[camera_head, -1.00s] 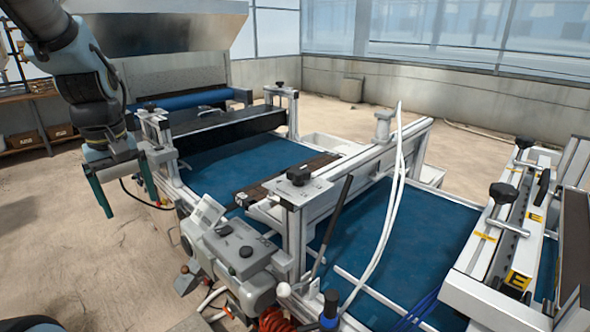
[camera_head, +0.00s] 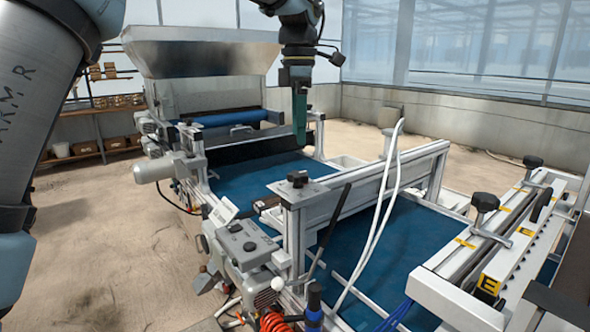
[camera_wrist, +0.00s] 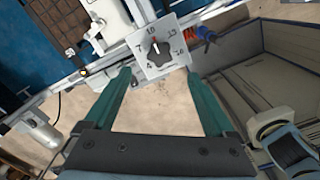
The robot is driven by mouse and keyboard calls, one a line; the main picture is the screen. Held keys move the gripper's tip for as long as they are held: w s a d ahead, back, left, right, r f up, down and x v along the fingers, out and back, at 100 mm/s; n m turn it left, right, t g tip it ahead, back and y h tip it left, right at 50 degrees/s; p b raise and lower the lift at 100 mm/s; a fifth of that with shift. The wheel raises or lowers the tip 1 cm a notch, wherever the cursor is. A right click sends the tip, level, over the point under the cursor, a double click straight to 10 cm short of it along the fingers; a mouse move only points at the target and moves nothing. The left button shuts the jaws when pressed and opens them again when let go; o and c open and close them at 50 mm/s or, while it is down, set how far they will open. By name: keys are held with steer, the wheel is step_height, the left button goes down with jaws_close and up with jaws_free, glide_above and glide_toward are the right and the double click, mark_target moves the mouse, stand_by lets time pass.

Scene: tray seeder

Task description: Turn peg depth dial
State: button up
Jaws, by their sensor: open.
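The peg depth dial is a pale square plate (camera_wrist: 178,67) with a black lobed knob (camera_wrist: 160,53) and printed numbers around it, including 4, 7, 10 and 13. The knob's white mark points up, close to the 10. In the head view, what looks like the same knob (camera_head: 298,178) sits on top of the near gantry post. My gripper (camera_wrist: 159,76) is open and empty, its green fingers spread either side of the plate's lower part in the picture, with the knob beyond the tips. In the head view my gripper (camera_head: 300,142) hangs above and behind the knob, apart from it.
Blue belts (camera_head: 250,178) run under the gantry. White hoses (camera_head: 378,220) rise beside the crossbeam, and a black lever (camera_head: 330,230) leans near the post. A grey control box (camera_head: 238,245) and an orange coiled hose (camera_head: 272,322) are close by. A metal hopper (camera_head: 200,45) stands behind.

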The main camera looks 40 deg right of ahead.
mark_target(298, 173)
step_height(298, 173, down, 9)
steer(key=shift+f+p, duration=0.2)
steer(key=shift+p, duration=0.75)
steer(key=c, duration=1.4)
steer(key=shift+m, duration=0.3)
